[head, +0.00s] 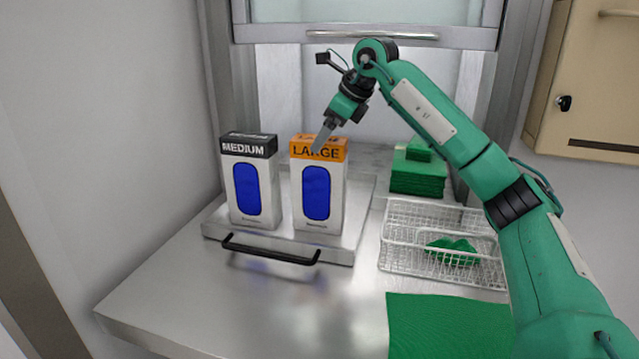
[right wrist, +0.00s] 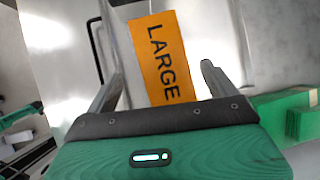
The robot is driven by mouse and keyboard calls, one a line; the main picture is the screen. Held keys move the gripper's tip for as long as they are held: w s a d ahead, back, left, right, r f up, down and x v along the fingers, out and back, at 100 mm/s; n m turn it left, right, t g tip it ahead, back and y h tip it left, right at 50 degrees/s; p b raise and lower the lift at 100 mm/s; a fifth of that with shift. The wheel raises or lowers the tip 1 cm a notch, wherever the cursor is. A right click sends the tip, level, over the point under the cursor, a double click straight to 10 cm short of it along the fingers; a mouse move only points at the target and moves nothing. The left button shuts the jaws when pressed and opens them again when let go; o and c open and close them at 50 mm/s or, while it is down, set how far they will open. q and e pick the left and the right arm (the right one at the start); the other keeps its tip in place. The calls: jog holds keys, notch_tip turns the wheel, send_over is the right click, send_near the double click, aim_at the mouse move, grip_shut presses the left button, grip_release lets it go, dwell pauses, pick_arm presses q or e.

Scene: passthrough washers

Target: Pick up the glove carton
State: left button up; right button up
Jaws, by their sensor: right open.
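Two glove cartons stand upright side by side on a metal tray (head: 275,245) with a black handle. The left carton (head: 250,190) has a black top marked MEDIUM. The right carton (head: 319,195) has an orange top marked LARGE. Each has a blue oval on its front. My right gripper (head: 323,140) is over the LARGE carton and points down at its top. In the right wrist view the orange top (right wrist: 162,58) lies between the two open fingers (right wrist: 160,78). The jaws hold nothing. My left gripper is not in view.
A wire basket (head: 395,235) holding a green item stands right of the tray. Green folded cloths (head: 418,175) are stacked behind it. A green mat (head: 450,325) lies at the front right. A raised hatch door (head: 375,35) is above. The front left counter is clear.

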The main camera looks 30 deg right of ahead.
jog(key=p+x, duration=0.1)
jog(key=x, duration=0.2)
jog(key=shift+w+f+p, duration=0.1)
jog(key=shift+w+p, duration=0.25)
jog(key=shift+w+a+f, duration=0.1)
jog(key=shift+w+f, duration=0.1)
jog(key=shift+f, duration=0.25)
